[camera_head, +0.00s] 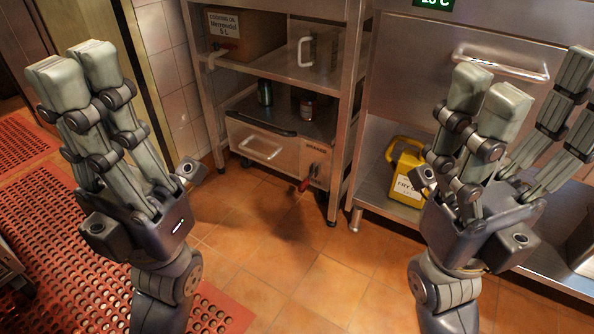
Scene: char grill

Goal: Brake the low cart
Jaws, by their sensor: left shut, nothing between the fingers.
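The low cart (270,152) is a steel box on small castors, standing under the shelf unit at centre left. Its front has a bar handle (260,149) and a small lever with a red tip (304,185) at its lower right; I cannot tell how the lever is set. My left gripper (80,78) is shut and empty, raised at the left, nearer to me and apart from the cart. My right gripper (532,88) is open with its fingers spread, raised at the right in front of the steel counter, apart from the cart.
A steel shelf unit (345,120) stands around and above the cart, holding a cardboard box (245,35) and a clear jug (315,50). A yellow container (404,183) sits on the counter's lower shelf. Red perforated mats (60,240) cover the left floor. The tiled floor (290,240) in front is clear.

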